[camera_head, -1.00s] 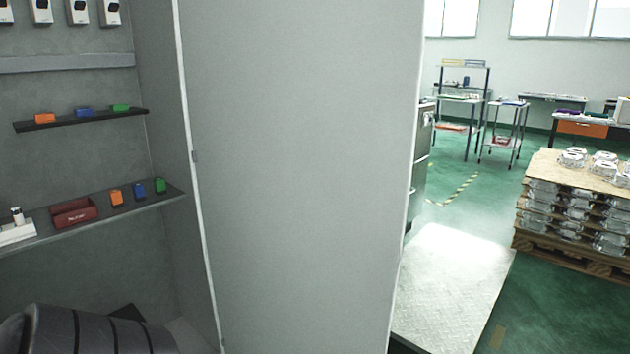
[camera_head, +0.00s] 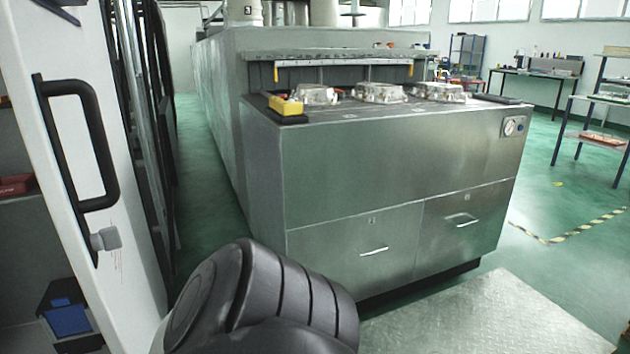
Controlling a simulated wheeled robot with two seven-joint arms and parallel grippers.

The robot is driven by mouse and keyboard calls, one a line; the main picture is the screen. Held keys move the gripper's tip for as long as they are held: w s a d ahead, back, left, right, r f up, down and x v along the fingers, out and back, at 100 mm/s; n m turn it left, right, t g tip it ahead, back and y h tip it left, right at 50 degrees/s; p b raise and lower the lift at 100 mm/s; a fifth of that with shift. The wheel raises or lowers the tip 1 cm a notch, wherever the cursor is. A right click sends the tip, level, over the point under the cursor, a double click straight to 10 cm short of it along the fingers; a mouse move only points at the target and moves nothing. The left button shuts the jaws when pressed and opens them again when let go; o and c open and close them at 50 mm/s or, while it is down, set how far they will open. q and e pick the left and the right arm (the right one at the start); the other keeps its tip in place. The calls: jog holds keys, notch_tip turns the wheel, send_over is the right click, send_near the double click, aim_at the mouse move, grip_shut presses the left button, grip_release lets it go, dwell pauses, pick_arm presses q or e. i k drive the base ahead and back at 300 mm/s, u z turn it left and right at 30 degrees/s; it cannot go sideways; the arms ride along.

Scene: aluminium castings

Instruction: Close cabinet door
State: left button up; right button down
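The cabinet door (camera_head: 45,120) is a pale panel at the left edge, seen at a steep angle. It carries a black bar handle (camera_head: 97,150) and a small grey knob (camera_head: 105,239) below it. It stands open: part of the cabinet inside shows at the far left, with a red bin (camera_head: 16,185) and a blue thing in a black holder (camera_head: 67,317). A thick black link of one of my arms fills the bottom middle, right of the door. Neither gripper shows, and I cannot see any contact with the door.
A large metal workbench (camera_head: 370,185) with drawers stands ahead, with castings (camera_head: 380,92) and a yellow thing (camera_head: 286,106) on top. Dark racks (camera_head: 150,120) stand behind the door. A metal plate (camera_head: 500,315) lies on the green floor at lower right.

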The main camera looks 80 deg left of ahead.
aim_at(45, 66)
jog(key=i, duration=0.35)
jog(key=u, duration=3.95)
jog(key=i, duration=0.5)
jog(key=z, duration=0.05)
jog(key=k, duration=0.5)
jog(key=z, duration=1.05)
jog(key=k, duration=0.6)
jog(key=u, duration=1.1)
jog(key=i, duration=0.6)
jog(key=z, duration=0.05)
